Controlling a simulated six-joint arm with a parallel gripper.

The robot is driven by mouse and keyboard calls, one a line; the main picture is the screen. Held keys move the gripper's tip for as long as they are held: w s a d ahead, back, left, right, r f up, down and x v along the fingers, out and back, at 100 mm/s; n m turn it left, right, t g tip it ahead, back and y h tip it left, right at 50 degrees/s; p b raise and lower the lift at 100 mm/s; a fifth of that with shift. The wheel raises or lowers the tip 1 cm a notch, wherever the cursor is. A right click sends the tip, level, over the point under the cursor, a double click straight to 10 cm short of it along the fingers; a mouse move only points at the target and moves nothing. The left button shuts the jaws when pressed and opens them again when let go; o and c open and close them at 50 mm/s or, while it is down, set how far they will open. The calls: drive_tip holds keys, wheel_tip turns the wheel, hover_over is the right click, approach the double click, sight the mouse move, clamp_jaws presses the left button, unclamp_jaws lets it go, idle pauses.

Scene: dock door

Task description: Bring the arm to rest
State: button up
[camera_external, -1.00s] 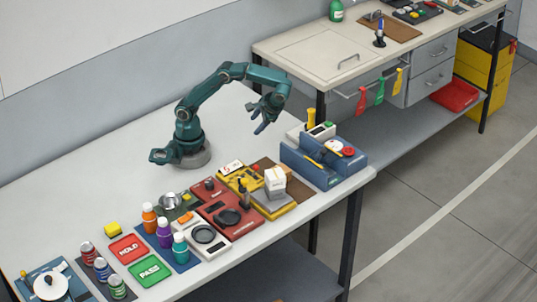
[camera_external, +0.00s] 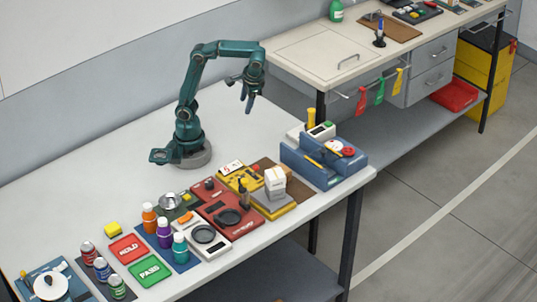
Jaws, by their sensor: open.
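My gripper (camera_external: 248,101) hangs from my raised teal arm, pointing down, in the external view. Its jaws are open with nothing between them. It is in the air above the back part of the white table (camera_external: 100,205), clear of everything on it. My arm stands on its round grey base near the table's back edge, with the upper arm upright and the forearm reaching right.
Along the front stand several bottles, a red HOLD pad (camera_external: 128,249), a green PASS pad (camera_external: 149,271), a red station (camera_external: 225,209), a yellow station with a white box (camera_external: 275,182) and a blue fixture (camera_external: 325,163). A second bench (camera_external: 315,52) stands behind right.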

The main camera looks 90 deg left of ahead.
drive_tip(key=s+d+f+m+t+h, duration=0.3)
drive_tip(key=s+d+f+m+t, duration=0.1)
drive_tip(key=t, duration=0.4)
drive_tip(key=shift+s+f+m+h, duration=0.3)
drive_tip(key=shift+f+m, duration=0.1)
drive_tip(key=shift+f, duration=0.45)
